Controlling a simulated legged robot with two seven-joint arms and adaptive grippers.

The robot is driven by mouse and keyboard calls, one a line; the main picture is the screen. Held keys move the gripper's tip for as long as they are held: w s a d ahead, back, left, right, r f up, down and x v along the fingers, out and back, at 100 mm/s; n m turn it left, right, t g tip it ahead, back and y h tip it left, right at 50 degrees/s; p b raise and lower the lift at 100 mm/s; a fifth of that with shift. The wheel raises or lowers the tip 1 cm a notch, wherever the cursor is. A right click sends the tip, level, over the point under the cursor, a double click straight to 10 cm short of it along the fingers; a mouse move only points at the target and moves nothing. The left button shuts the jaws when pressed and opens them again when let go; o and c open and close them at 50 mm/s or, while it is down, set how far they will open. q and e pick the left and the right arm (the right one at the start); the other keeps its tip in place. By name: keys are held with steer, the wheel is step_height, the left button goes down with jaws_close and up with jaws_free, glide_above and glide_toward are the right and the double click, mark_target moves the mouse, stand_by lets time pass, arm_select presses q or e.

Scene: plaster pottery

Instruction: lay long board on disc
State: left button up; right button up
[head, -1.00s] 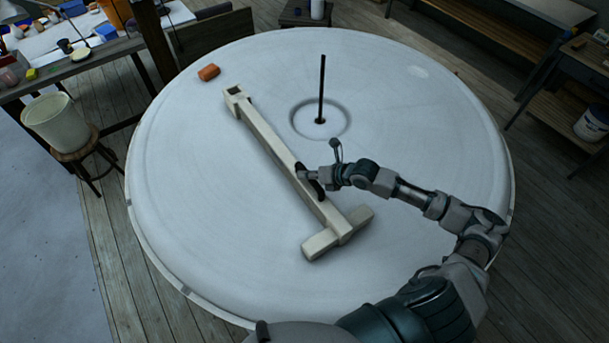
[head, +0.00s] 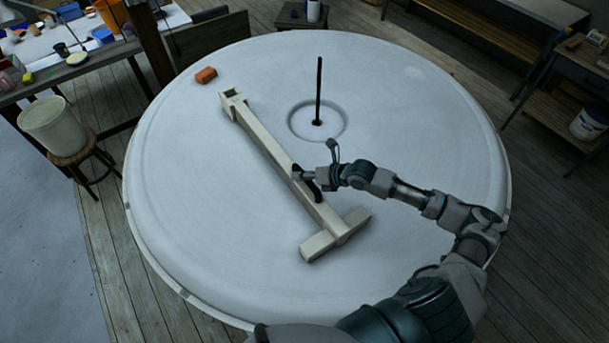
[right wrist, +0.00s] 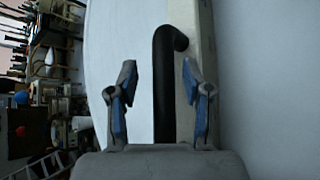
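The long pale board (head: 270,150) lies diagonally across the large white round disc (head: 420,220). It has a box-like end at the far left and a crosspiece at its near end. A black handle (head: 314,192) stands on the board; the right wrist view shows it as a black bent bar (right wrist: 164,95). My right gripper (head: 301,174) is at this handle. In the right wrist view my right gripper (right wrist: 160,85) has its blue-padded fingers apart, one on each side of the handle, with gaps visible. My left gripper is not in view.
A thin dark rod (head: 319,90) stands upright in the disc's central hollow, beyond the board. An orange block (head: 206,75) lies near the disc's far left edge. A bucket on a stool (head: 47,125) and a cluttered table (head: 85,68) stand at left, outside the disc.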

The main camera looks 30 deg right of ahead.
steer(key=shift+s+f, duration=0.1)
steer(key=shift+f, duration=0.2)
steer(key=v, duration=1.2)
steer(key=shift+d+r, duration=0.1)
stand_by(0.3)
